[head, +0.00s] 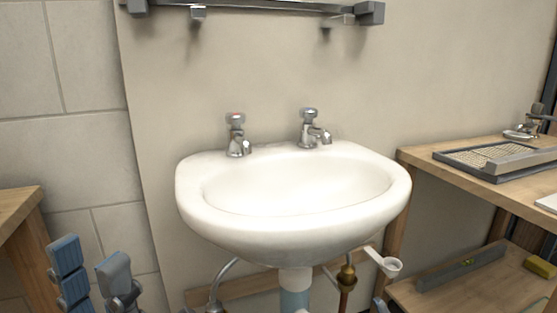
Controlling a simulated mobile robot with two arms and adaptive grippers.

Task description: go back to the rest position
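My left gripper (92,277) is at the lower left corner, in front of the tiled wall and left of the sink. Its two blue-grey fingers stand upright and apart, with nothing between them. The lower part of the gripper is cut off by the bottom edge. It is clear of the white sink (300,236) in the picture. I cannot make out my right gripper. A small blue-grey piece (378,305) shows at the bottom edge under the sink; I cannot tell what it is.
The sink has two chrome taps (237,136) and pipes (293,288) below. A wooden bench (472,170) at right bears a tray (497,158); its lower shelf holds a level (460,273). A wooden table edge (18,208) is at left. A metal shelf (255,8) hangs above.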

